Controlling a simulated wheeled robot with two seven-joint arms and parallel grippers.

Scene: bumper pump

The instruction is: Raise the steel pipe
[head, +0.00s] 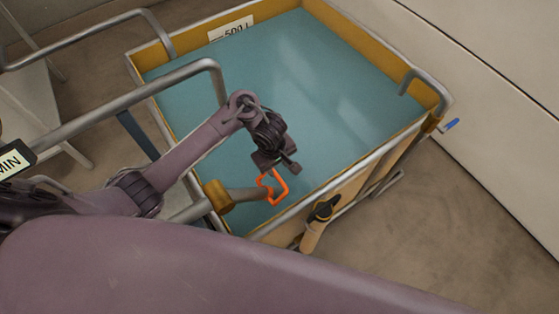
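My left gripper (275,187) comes in from the left and points down at the inner end of this pipe. An orange bracket-shaped piece shows at the gripper's tip and overlaps the pipe's end in the picture. I cannot tell whether it is closed on the pipe or only in front of it. My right gripper is not in view.
A beige tube with a black fitting (322,212) stands at the near side. Brown floor (440,230) lies open at right.

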